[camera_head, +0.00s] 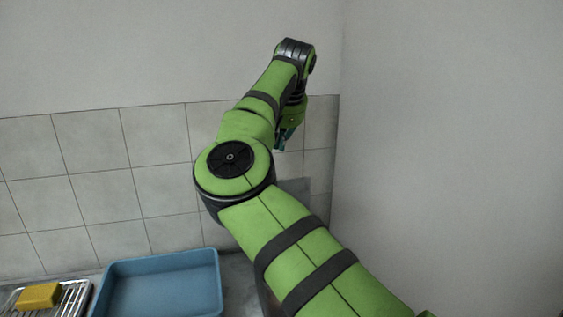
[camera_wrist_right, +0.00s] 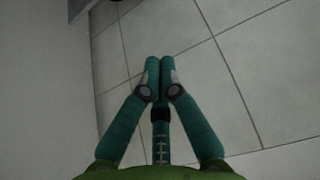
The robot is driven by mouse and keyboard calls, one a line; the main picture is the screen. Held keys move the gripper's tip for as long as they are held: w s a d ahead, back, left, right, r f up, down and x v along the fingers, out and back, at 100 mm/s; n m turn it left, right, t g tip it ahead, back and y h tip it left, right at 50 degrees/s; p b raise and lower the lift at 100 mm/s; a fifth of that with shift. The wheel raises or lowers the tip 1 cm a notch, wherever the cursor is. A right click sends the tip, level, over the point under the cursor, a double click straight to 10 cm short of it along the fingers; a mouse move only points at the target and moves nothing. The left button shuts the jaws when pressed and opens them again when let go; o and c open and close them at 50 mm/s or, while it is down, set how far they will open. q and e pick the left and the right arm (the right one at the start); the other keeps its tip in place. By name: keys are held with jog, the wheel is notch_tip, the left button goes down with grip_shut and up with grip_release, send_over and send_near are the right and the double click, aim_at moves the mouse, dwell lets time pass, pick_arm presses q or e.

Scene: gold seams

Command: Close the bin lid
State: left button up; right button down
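No bin or bin lid can be made out in either view. My right arm reaches up across the middle of the head view, with its right gripper (camera_head: 287,137) beside the tiled wall near the corner and partly hidden by the arm. In the right wrist view the two teal fingers of the right gripper (camera_wrist_right: 160,65) meet at their tips, with nothing visible between them. My left gripper is not in view.
A blue tray (camera_head: 162,256) sits at the lower left on a grey counter. Left of it, a yellow block (camera_head: 39,295) lies on a metal rack (camera_head: 72,297). A tiled wall (camera_head: 95,190) stands behind, and a plain wall (camera_head: 450,130) on the right.

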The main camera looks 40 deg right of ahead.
jog(key=p+x, duration=0.1)
jog(key=x, duration=0.8)
jog(key=shift+d+p, duration=0.15)
jog(key=shift+p, duration=0.25)
jog(key=shift+s+a+f, duration=0.15)
jog(key=shift+s+a, duration=0.4)
jog(key=shift+s, duration=0.3)
jog(key=shift+s+a+f, duration=0.1)
jog(key=shift+s+a, duration=0.4)
jog(key=shift+s, duration=0.35)
jog(key=shift+d, duration=0.1)
